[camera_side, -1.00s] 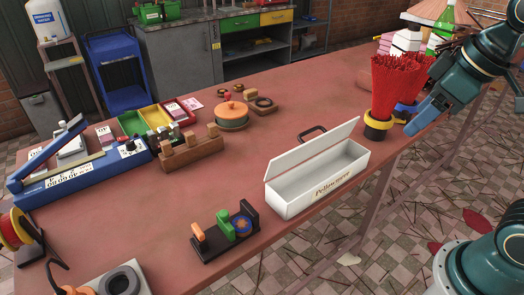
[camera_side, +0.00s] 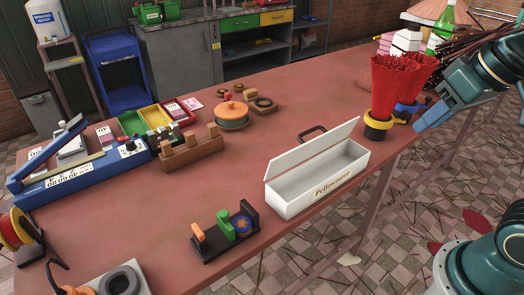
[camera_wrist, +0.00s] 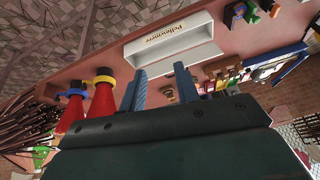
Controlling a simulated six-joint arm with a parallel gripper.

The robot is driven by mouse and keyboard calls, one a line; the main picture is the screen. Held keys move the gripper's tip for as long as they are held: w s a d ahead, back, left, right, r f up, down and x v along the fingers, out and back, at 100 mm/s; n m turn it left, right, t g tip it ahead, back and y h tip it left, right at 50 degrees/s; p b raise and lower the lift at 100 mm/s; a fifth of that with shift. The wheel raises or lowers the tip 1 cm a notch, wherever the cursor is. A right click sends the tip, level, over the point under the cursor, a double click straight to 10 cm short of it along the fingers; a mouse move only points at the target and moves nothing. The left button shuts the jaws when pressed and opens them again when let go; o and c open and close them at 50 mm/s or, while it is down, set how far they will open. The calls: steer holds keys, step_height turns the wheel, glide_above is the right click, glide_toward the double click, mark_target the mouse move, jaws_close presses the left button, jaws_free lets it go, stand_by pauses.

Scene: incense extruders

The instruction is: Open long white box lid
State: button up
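The long white box (camera_side: 318,190) stands near the table's front edge, with lettering on its front face. Its lid (camera_side: 315,147) is raised and tilted up along the back edge, and the pale inside is exposed and looks empty. A dark handle (camera_side: 312,130) shows behind the lid. The box also appears in the wrist view (camera_wrist: 165,43). My gripper (camera_side: 420,126) is to the right of the box, past the red incense bundles, and apart from the box. In the wrist view its two blue fingers (camera_wrist: 158,84) are spread with nothing held between them.
A small rack with coloured pieces (camera_side: 225,232) is left of the box. A wooden block (camera_side: 190,153) and an orange-lidded pot (camera_side: 232,115) stand farther back. The table's middle is clear.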

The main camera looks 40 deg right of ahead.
steer(key=w+r+m+g, duration=0.1)
steer(key=w+r+m, duration=0.1)
steer(key=w+m, duration=0.35)
steer(key=m+g, duration=0.3)
steer(key=m, duration=0.7)
glide_above(312, 129)
steer(key=s, duration=0.1)
step_height(312, 129, down, 4)
steer(key=r, duration=0.1)
steer(key=shift+s+f, duration=0.15)
steer(key=shift+f, duration=0.1)
steer(key=shift+f, duration=0.1)
steer(key=f, duration=0.9)
steer(key=w+f, duration=0.1)
steer(key=f, duration=0.3)
steer(key=shift+w+f, duration=0.1)
steer(key=shift+f, duration=0.2)
jaws_close()
